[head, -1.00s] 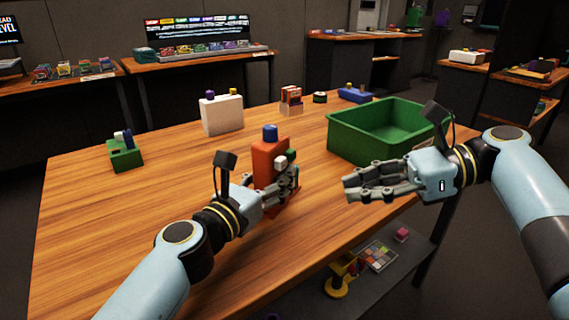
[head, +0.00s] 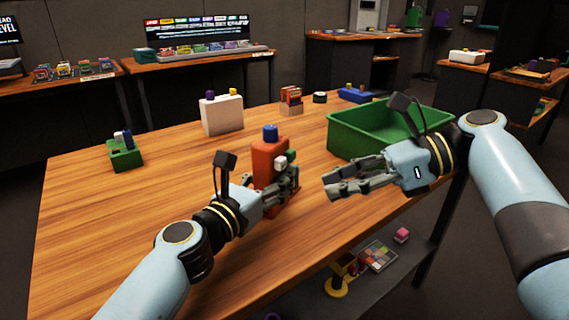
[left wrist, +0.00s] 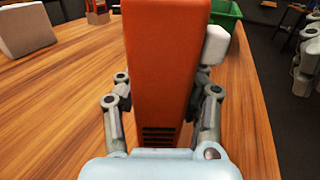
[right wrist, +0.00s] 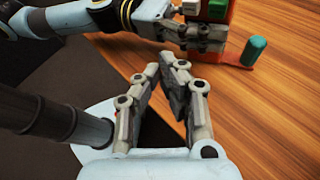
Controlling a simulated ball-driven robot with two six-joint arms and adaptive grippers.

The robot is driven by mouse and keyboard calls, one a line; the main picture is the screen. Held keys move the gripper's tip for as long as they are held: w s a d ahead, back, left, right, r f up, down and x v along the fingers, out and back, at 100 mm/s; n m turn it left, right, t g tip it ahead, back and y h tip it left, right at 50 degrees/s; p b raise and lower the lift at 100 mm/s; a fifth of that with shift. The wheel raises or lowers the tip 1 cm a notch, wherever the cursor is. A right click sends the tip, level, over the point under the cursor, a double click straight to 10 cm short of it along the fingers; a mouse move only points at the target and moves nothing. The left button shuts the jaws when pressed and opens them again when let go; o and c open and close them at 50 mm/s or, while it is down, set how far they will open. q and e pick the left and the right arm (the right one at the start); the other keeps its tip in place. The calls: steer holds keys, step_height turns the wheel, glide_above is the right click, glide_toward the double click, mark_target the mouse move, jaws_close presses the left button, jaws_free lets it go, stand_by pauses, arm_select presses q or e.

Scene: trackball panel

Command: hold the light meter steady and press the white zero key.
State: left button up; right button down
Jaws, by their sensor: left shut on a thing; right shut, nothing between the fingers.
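The orange light meter (head: 268,160) stands upright on the table with a blue knob (head: 270,131) on top. Its white key (head: 280,162) and a green key (head: 291,155) stick out on the side facing my right gripper; the white key also shows in the right wrist view (right wrist: 191,7). My left gripper (head: 282,186) is shut on the meter's body, one finger on each side, as the left wrist view shows on the orange housing (left wrist: 165,60). My right gripper (head: 330,188) is shut and empty, to the right of the meter and apart from the keys.
A green bin (head: 350,142) stands behind my right gripper. A white box (head: 222,115) and a green block (head: 125,155) stand at the back left. A teal peg (right wrist: 255,50) stands beside the meter. The table's front left is clear.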

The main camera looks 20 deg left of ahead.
steer(key=shift+w+a, duration=0.25)
steer(key=shift+a, duration=0.6)
steer(key=shift+w+a, duration=0.2)
steer(key=shift+a, duration=0.7)
steer(key=shift+w+a, duration=0.25)
steer(key=shift+a, duration=0.6)
steer(key=shift+a, duration=0.1)
steer(key=shift+w+a, duration=0.1)
steer(key=shift+a, duration=0.2)
steer(key=shift+w+a, duration=0.15)
steer(key=shift+a, duration=0.35)
steer(key=shift+d, duration=0.2)
steer(key=shift+s+d, duration=0.25)
steer(key=shift+d, duration=0.45)
steer(key=shift+s+d, duration=0.25)
steer(key=shift+d, duration=0.55)
steer(key=shift+s+d, duration=0.2)
steer(key=shift+d, duration=0.65)
steer(key=shift+s+d, duration=0.25)
steer(key=shift+d, duration=0.55)
steer(key=shift+r, duration=0.1)
